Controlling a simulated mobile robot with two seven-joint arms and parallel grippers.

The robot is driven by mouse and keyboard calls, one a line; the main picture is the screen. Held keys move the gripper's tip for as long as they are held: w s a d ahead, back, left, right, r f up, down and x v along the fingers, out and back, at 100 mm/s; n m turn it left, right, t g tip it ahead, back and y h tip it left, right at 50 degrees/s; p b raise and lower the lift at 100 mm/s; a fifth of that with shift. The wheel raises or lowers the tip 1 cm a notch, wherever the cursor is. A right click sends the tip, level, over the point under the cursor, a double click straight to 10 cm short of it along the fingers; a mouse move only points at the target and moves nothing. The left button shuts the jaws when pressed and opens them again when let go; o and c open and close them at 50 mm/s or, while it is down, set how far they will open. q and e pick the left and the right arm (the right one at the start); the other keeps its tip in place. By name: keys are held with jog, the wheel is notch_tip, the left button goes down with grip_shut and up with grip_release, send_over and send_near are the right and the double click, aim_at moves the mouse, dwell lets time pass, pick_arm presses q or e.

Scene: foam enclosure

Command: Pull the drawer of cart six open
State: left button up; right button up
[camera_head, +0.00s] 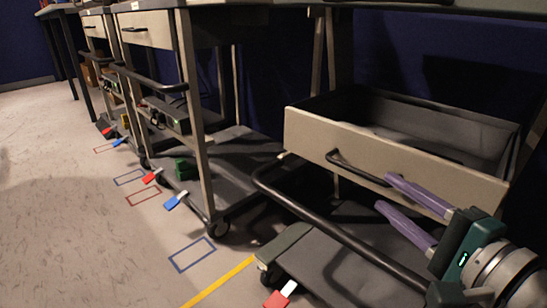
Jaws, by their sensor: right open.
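The nearest cart's drawer (300,132) is at the right, with a beige front. It stands pulled out, and its dark interior shows from above. Its black bar handle (352,168) is on the front. I cannot read a number on this cart. My right gripper (384,191), with two purple fingers, comes in from the lower right. It is open, with the fingertips at the right end of the handle. The upper finger overlaps the handle's end, and I cannot tell whether they touch. My left gripper is not in view.
A black push bar (330,232) runs below the drawer, above the cart's lower shelf (345,275). Another cart (196,110) with a shut drawer (147,29) stands to the left, and more stand beyond. Red and blue wheel tabs and floor markings line the clear floor (60,200) at left.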

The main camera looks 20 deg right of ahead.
aim_at(362, 173)
jog(key=w+b, duration=0.1)
jog(key=w, duration=0.1)
jog(key=w+b, duration=0.1)
jog(key=w, duration=0.2)
jog(key=w+b, duration=0.1)
jog(key=w, duration=0.1)
jog(key=shift+w+f, duration=0.25)
jog(key=shift+f, duration=0.1)
jog(key=shift+w, duration=0.4)
jog(key=shift+c, duration=0.3)
grip_shut()
